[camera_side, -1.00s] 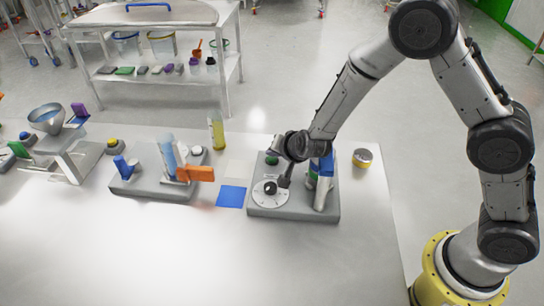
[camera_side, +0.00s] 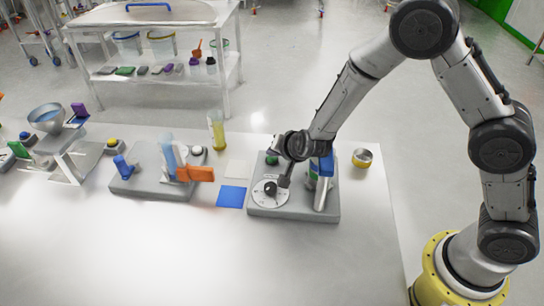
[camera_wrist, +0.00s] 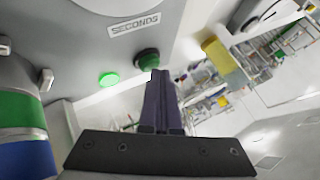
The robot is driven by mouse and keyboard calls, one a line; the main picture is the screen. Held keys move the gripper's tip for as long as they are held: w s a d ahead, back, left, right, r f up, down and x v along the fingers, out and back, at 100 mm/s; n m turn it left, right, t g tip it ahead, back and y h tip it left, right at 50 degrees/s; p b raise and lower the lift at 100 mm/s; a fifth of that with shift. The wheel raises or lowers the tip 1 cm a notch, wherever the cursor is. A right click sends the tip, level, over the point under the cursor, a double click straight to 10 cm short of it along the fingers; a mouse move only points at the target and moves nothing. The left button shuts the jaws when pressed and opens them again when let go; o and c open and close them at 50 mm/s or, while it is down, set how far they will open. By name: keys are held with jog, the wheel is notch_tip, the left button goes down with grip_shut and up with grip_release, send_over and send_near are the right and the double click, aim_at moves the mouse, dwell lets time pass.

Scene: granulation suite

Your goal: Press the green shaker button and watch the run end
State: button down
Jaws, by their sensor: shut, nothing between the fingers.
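The shaker's grey base (camera_side: 315,214) stands near the right end of the table, with a white dial and black knob (camera_side: 270,188) on top. The green button (camera_side: 272,158) is at its back, partly behind my gripper (camera_side: 280,153). In the wrist view the dark green button (camera_wrist: 147,59) is right at the tips of my shut, empty fingers (camera_wrist: 158,72); I cannot tell whether they touch or press it. A bright green round light (camera_wrist: 108,79) shows beside it. The shaker's stack (camera_wrist: 20,110) with green and blue bands is at the left edge.
A blue mat (camera_side: 231,197) and a pale square (camera_side: 238,169) lie left of the shaker. A second grey device (camera_side: 150,187) with an orange part stands farther left. A small yellow-banded tin (camera_side: 362,158) is to the right. The table front is clear.

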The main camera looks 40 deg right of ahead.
aim_at(273, 160)
jog(key=shift+r, duration=0.55)
jog(key=shift+r, duration=0.15)
jog(key=shift+r, duration=2.4)
